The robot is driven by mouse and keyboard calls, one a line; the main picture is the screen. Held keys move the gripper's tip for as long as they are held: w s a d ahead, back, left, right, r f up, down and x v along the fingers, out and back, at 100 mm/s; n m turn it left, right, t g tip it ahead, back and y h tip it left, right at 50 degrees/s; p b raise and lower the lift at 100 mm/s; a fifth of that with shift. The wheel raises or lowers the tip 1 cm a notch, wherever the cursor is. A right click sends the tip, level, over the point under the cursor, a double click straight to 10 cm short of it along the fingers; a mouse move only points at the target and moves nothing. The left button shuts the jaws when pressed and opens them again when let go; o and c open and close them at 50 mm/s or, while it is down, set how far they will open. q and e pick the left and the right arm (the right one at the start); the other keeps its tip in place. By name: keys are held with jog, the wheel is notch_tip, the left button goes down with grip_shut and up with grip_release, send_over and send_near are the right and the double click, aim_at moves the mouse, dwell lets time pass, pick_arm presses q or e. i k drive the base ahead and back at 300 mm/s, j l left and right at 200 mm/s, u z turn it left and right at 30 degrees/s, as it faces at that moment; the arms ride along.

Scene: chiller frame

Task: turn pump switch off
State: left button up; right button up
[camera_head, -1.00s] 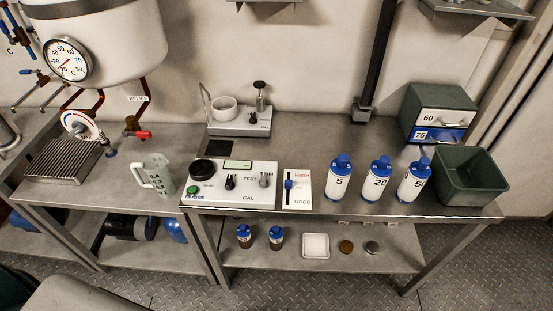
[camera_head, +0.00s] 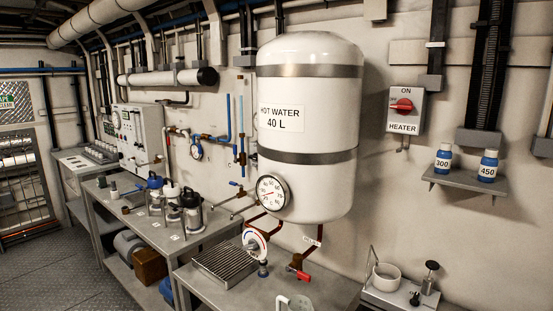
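No switch labelled as a pump switch can be made out. A white control panel (camera_head: 138,134) with dials and small controls is mounted on the wall at the left back; its markings are too small to read. A grey heater switch box (camera_head: 405,111) with a red rotary knob (camera_head: 402,106), marked ON and HEATER, is on the wall to the right of the tank. Neither of my grippers is in view.
A white hot water tank (camera_head: 308,125) with a thermometer (camera_head: 273,193) hangs in the middle. Benches run below, with several jugs (camera_head: 192,211), a drip grate (camera_head: 222,262) and a red-handled valve (camera_head: 303,275). Blue bottles (camera_head: 443,158) stand on a right shelf. Floor at left is clear.

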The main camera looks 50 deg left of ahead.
aim_at(255, 157)
jog(key=u, duration=1.75)
jog(key=i+j+z, duration=0.2)
jog(key=i, duration=0.15)
